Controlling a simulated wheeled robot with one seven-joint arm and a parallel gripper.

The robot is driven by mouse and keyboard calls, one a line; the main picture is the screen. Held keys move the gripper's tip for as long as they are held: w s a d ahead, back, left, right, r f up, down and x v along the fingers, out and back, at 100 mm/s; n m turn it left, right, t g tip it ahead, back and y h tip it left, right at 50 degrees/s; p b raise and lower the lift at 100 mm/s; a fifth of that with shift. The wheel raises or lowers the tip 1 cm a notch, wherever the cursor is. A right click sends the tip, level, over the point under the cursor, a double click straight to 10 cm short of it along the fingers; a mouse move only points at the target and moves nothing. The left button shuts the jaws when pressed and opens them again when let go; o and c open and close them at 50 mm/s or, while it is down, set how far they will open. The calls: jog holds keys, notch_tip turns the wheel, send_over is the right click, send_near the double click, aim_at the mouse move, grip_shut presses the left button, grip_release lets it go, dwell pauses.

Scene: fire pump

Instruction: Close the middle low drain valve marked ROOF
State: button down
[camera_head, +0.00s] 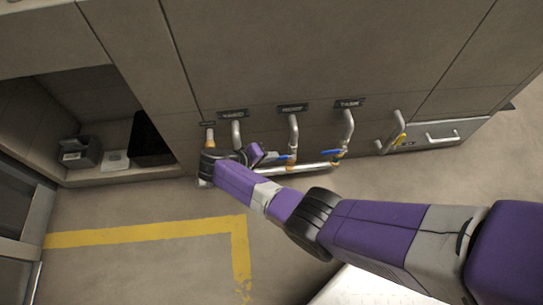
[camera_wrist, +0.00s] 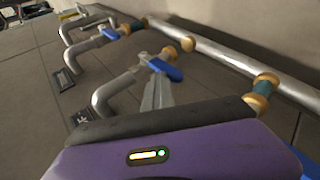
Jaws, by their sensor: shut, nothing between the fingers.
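The middle drain pipe (camera_head: 293,128) comes out of the panel under a small dark label (camera_head: 292,108) whose lettering is too small to read surely. Its blue valve lever (camera_head: 284,157) sits low, by the silver manifold pipe (camera_head: 310,167). In the wrist view this lever (camera_wrist: 166,70) is near the centre, below a brass fitting. My gripper (camera_head: 272,158) is shut and empty. Its grey fingers (camera_wrist: 159,88) point at the lever, with the tips right beside it; I cannot tell whether they touch. My arm and gripper hide much of the left valve.
The right drain pipe (camera_head: 347,128) has its own blue lever (camera_head: 335,154). An open cabinet holds dark devices (camera_head: 80,152) at left. The floor in front is clear, with a yellow line (camera_head: 140,233).

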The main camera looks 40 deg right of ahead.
jog(key=shift+a+f, duration=0.2)
jog(key=shift+f, duration=0.05)
jog(key=d+r+p+v, duration=0.1)
jog(key=p+v, duration=0.4)
jog(key=v, duration=0.7)
jog(key=shift+w+r, duration=0.25)
jog(key=shift+w, duration=0.15)
jog(key=shift+a, duration=0.15)
